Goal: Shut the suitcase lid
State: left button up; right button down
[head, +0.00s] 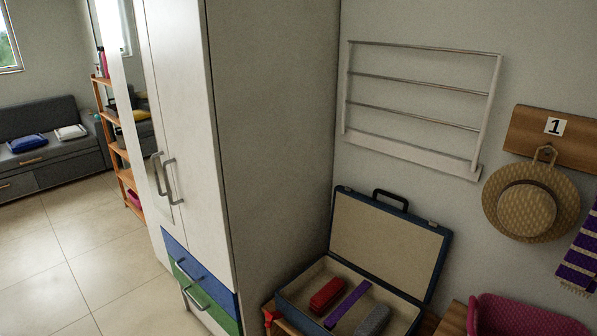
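The suitcase (290,293) lies open on a wooden surface at the bottom middle right of the head view. It is blue with a beige lining. Its lid (388,240) stands up, tilted back towards the wall, with a dark handle (390,198) on its top edge. Inside the base lie a red folded item (327,295), a purple strip (348,304) and a grey item (372,321). The front of the suitcase is cut off by the frame edge. Neither of my grippers shows in the head view.
A tall white wardrobe (268,140) stands left of the suitcase. A white wall rack (420,105) hangs above the lid. A straw hat (530,203) hangs to the right, above a pink basket (515,318). Open tiled floor (85,250) lies at left.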

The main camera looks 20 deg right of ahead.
aim_at(405, 251)
jog(key=z, duration=1.35)
